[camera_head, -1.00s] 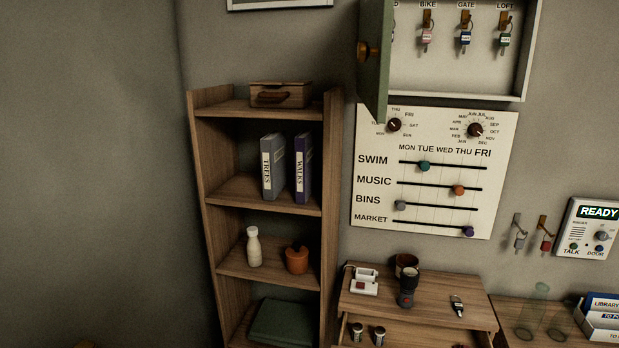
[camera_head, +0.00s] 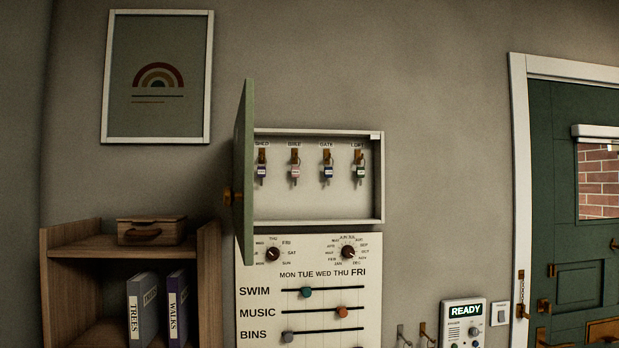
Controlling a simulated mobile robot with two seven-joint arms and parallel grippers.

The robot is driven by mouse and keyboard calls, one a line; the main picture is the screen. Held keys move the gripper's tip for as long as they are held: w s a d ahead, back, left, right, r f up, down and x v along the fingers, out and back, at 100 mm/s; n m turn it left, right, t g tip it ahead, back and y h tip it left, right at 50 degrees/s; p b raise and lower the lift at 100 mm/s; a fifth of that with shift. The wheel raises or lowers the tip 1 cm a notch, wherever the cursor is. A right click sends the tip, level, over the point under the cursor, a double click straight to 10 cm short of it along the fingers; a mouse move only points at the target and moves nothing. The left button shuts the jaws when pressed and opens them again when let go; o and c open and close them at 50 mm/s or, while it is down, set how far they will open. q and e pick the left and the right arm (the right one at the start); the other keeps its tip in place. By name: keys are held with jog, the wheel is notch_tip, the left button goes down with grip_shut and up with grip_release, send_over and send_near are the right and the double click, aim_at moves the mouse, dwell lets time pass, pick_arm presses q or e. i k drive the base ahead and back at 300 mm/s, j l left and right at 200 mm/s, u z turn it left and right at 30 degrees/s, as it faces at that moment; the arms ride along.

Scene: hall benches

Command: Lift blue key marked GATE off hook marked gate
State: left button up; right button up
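The key cabinet (camera_head: 318,222) hangs on the wall with its green door (camera_head: 243,160) swung open to the left. Inside, several keys hang in a row on brass hooks under labels. The blue key (camera_head: 327,174) hangs on the hook marked GATE (camera_head: 326,157), third from the left. A pink key (camera_head: 295,172) hangs to its left under BIKE, and a green key (camera_head: 360,172) hangs to its right under LOFT. A purplish key (camera_head: 262,171) hangs under SHED, close to the open door. Neither of my grippers is in view.
A planner board (camera_head: 309,322) with dials and sliders is mounted just below the cabinet. A wooden shelf (camera_head: 209,290) stands at lower left. An intercom (camera_head: 462,324) reading READY and a green door (camera_head: 553,220) are to the right. The wall right of the cabinet is clear.

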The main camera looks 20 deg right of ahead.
aim_at(328, 172)
jog(key=i+l+z, duration=0.25)
jog(key=i+l, duration=0.15)
jog(key=i+l+z, duration=0.2)
jog(key=i, duration=0.35)
jog(key=l, duration=0.1)
